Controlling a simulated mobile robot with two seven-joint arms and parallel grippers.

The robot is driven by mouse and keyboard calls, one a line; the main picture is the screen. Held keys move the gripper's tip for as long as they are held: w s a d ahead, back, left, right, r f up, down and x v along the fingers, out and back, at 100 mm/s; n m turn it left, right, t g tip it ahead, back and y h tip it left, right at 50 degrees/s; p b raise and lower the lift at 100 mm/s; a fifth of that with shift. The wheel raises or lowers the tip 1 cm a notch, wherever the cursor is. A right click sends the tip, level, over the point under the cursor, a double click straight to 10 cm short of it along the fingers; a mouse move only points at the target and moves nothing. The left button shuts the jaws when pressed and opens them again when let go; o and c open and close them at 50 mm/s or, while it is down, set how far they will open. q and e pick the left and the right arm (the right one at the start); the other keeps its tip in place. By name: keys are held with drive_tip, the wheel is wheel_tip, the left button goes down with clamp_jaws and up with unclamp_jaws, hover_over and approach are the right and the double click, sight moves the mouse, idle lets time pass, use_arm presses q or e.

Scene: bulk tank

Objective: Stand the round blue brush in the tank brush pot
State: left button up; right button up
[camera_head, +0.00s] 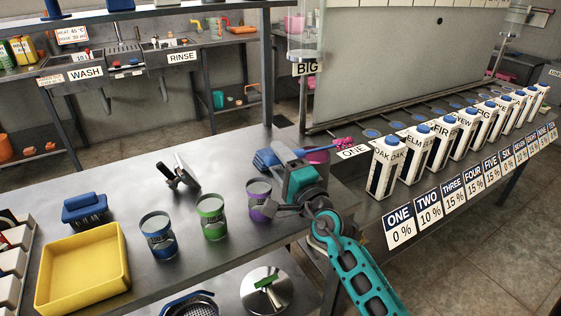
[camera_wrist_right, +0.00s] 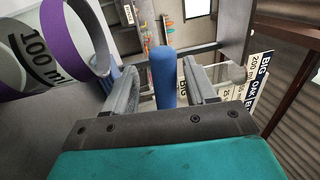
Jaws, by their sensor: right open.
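A round-handled blue brush (camera_head: 266,158) lies near the back right edge of the grey table in the head view. My right gripper (camera_head: 287,163) is low beside it, just behind the purple cup. In the right wrist view the blue handle (camera_wrist_right: 163,78) stands between the two spread fingers, with a visible gap on each side. Bluish bristles show partly behind the left finger. A magenta pot (camera_head: 317,156) is just beyond the gripper, partly hidden; I cannot tell whether it is the tank brush pot. My left gripper is not in view.
Purple (camera_head: 259,191), green (camera_head: 212,213) and blue (camera_head: 158,233) cups stand along the table; the purple one is close to my right gripper. A yellow tray (camera_head: 121,270) and blue block brush (camera_head: 85,209) are at left. Labelled cartons (camera_head: 388,165) line the right bench.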

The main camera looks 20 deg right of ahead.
drive_tip(key=shift+r+p, duration=0.4)
drive_tip(key=shift+r, duration=0.1)
drive_tip(key=s+f, duration=0.2)
drive_tip(key=s, duration=0.9)
drive_tip(key=s+a+f+n+g, duration=0.4)
drive_tip(key=s+f+n, duration=0.3)
drive_tip(key=f+n, duration=0.2)
drive_tip(key=s+a+f+n+g+y, duration=0.1)
drive_tip(key=s+a+f+n+g, duration=0.3)
drive_tip(key=f+n, duration=0.6)
wheel_tip(320, 180, down, 2)
drive_tip(key=s+g, duration=0.1)
drive_tip(key=s, duration=0.1)
drive_tip(key=shift+s+n+b, duration=0.3)
drive_tip(key=shift+s+b, duration=0.05)
drive_tip(key=shift+b, duration=0.05)
drive_tip(key=shift+a, duration=0.1)
